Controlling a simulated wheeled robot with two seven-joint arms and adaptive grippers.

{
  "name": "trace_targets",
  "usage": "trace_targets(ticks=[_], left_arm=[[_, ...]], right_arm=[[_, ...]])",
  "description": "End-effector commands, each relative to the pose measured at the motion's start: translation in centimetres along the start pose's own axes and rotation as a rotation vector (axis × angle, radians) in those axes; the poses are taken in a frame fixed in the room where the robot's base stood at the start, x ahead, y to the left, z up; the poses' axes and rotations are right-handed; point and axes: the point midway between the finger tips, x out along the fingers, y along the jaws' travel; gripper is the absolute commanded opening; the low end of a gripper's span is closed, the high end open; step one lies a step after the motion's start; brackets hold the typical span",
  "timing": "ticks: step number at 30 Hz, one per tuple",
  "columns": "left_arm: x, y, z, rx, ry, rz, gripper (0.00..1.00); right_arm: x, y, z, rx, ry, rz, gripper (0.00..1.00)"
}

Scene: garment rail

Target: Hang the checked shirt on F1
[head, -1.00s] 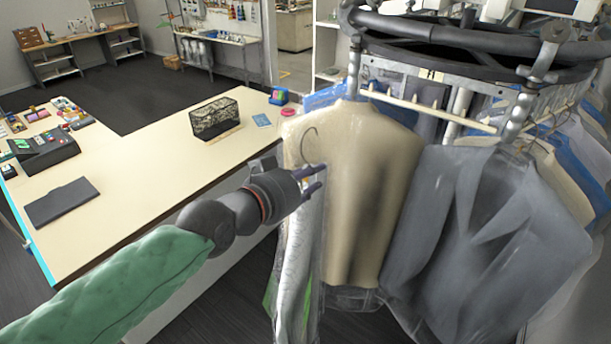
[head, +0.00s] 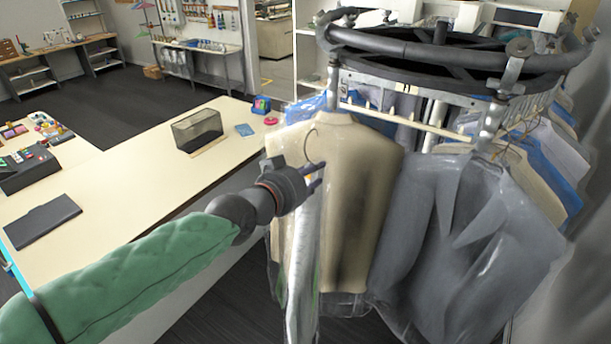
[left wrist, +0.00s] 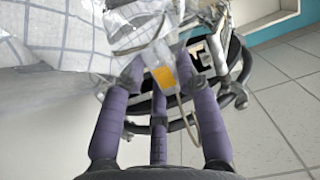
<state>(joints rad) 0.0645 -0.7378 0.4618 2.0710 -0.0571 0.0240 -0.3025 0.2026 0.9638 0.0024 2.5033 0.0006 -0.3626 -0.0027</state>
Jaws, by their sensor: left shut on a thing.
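My left gripper (head: 314,178) is shut on the hanger of the checked shirt, in front of a beige jacket. The shirt (head: 303,245) hangs below the fingers as a narrow, pale strip in clear wrapping. The hanger's hook (head: 311,140) stands up above the fingers, apart from the rail. In the left wrist view my purple fingers (left wrist: 157,85) close near a yellow tag (left wrist: 165,77), and the white shirt (left wrist: 60,35) shows grey check lines at the upper left. The dark round garment rail (head: 400,42) is at the upper right. I cannot read an F1 mark.
A beige jacket (head: 355,200) and a grey jacket (head: 470,245) hang wrapped on the near side of the rail, with more garments behind. A long counter (head: 110,190) at the left bears a mesh box (head: 197,130) and a dark folder (head: 42,221).

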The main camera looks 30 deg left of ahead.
Motion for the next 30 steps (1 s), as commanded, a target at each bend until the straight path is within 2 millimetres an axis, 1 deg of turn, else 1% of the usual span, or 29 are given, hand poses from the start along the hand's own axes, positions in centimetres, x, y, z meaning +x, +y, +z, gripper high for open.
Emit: trace_targets(ticks=[6,30], left_arm=[[1.4,0.0,-0.6,0.0,0.002,-0.001,0.0],[6.7,0.0,-2.0,0.0,0.002,0.0,0.0]], right_arm=[[-0.6,-0.2,0.0,0.0,0.0,0.0,0.0],[-2.3,-0.8,0.1,0.0,0.0,0.0,0.0]])
